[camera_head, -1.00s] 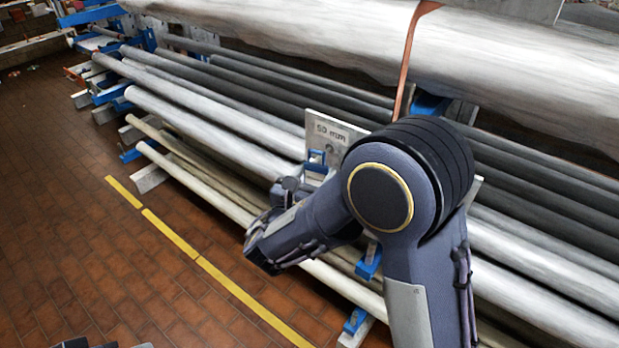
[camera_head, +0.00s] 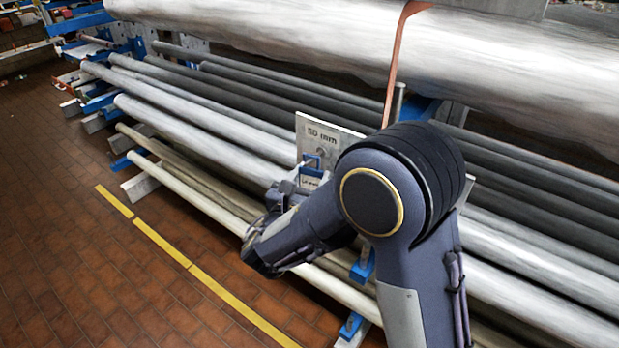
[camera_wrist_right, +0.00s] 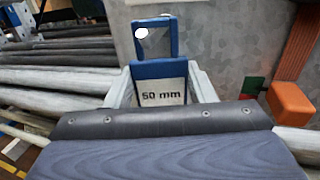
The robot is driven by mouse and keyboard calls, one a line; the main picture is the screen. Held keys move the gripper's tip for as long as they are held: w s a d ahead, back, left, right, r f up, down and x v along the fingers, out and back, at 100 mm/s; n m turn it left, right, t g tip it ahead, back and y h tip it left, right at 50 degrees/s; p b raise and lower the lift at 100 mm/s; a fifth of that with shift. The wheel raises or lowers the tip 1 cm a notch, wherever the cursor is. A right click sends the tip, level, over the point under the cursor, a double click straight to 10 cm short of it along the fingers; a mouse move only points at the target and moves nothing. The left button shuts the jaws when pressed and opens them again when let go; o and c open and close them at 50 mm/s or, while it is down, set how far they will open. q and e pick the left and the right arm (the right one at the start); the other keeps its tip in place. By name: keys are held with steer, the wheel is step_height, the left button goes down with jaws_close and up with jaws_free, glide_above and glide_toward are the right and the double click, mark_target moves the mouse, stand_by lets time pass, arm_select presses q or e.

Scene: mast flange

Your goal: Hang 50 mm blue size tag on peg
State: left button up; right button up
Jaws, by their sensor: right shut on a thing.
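The blue size tag (camera_wrist_right: 158,69) has a square loop on top and a white face reading "50 mm". My right gripper (camera_wrist_right: 160,92) is shut on it, a finger on each side, and holds it upright. In the head view the tag (camera_head: 311,163) stands in front of a grey plate (camera_head: 342,131) marked "50 mm". A pale round peg end (camera_wrist_right: 141,32) shows inside the loop's upper left corner. I cannot tell whether the peg passes through the loop. My right arm hides the plate's lower right in the head view. My left gripper is not in view.
Long grey and white pipes (camera_head: 200,127) lie on blue rack arms around the plate. A large pale pipe (camera_head: 300,40) with a copper strap (camera_head: 394,70) runs above. An orange block (camera_wrist_right: 290,103) is right of the right gripper. The brick floor (camera_head: 90,270) at left is clear.

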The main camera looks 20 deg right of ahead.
steer(key=o, duration=1)
steer(key=shift+o, duration=0.2)
steer(key=shift+s+a, duration=0.1)
